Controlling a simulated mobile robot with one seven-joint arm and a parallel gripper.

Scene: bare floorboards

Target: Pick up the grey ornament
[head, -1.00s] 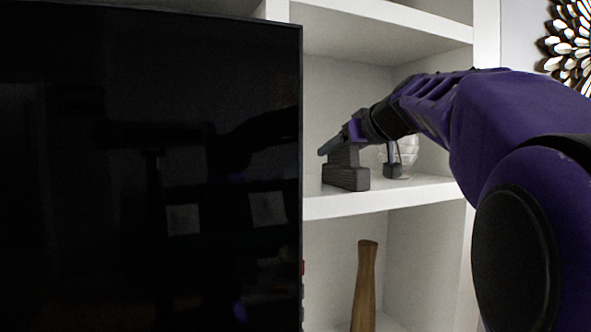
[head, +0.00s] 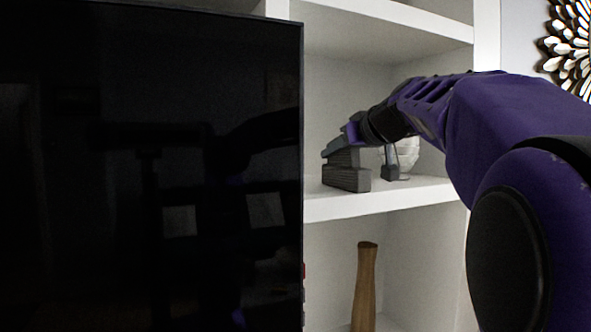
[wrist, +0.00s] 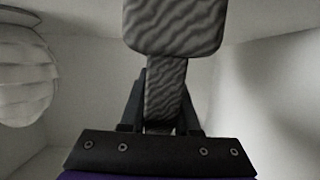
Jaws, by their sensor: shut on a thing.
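The grey ornament (head: 346,180) is a dark, stepped block with a wide base and a narrower upper part, on the middle shelf. In the wrist view it shows a wavy texture, a wide block (wrist: 172,28) and a narrow neck. My gripper (head: 345,154) reaches in from the right, over its top. In the wrist view my gripper (wrist: 165,98) has a finger on each side of the neck and is shut on it. The ornament's base looks at shelf level; I cannot tell whether it touches. The gripped part is partly hidden in the head view.
A white ribbed round object (head: 407,152) stands behind my arm; it also shows in the wrist view (wrist: 24,75). A small dark piece (head: 390,172) is beside it. A brown wooden vase (head: 365,285) is on the shelf below. A large black screen (head: 150,170) blocks the left.

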